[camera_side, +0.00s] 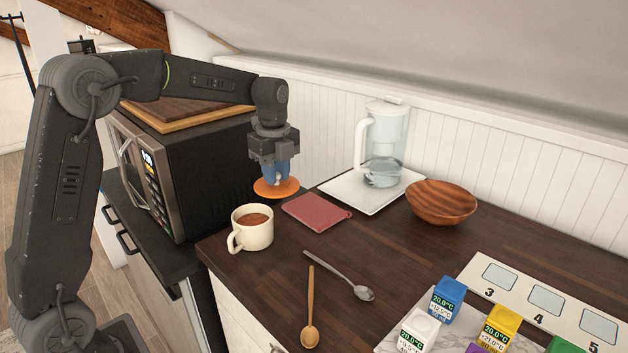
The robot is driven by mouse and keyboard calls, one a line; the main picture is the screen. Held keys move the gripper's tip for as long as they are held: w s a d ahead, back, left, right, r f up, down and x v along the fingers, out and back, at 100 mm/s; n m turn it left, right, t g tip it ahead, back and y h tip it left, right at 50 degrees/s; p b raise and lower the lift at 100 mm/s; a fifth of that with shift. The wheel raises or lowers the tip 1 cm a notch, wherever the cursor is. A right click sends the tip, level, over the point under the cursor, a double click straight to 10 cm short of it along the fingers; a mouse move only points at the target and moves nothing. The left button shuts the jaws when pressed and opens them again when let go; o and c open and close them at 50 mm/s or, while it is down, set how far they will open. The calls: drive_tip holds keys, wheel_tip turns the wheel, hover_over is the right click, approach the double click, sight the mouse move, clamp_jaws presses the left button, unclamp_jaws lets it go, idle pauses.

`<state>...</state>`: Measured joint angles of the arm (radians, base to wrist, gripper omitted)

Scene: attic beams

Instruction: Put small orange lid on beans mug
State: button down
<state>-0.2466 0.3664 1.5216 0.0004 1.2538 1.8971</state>
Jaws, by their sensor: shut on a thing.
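My gripper (277,176) points straight down and is shut on the small orange lid (276,188). The lid is held roughly level in the air, above and a little to the right of the mug. The mug (252,235) is cream with a handle on its left and stands upright on the dark wooden counter near its left end. Its top is open and brown contents show inside, which I take to be the beans. The lid and the mug are apart.
A red booklet (316,212) lies right of the mug. Behind are a water pitcher (382,145) on a white tray (345,192) and a wooden bowl (441,202). A wooden spoon (310,310) and a metal spoon (340,276) lie in front. A microwave (190,170) stands left. Coloured blocks (447,298) are at right.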

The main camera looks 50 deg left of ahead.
drive_tip(key=s+a, duration=0.3)
drive_tip(key=s, duration=0.2)
hover_over(249, 232)
drive_tip(key=w+a, duration=0.3)
drive_tip(key=shift+w+a+f, duration=0.1)
drive_tip(key=shift+f, duration=2.7)
drive_tip(key=shift+f, duration=0.4)
drive_tip(key=shift+c, duration=2.1)
unclamp_jaws()
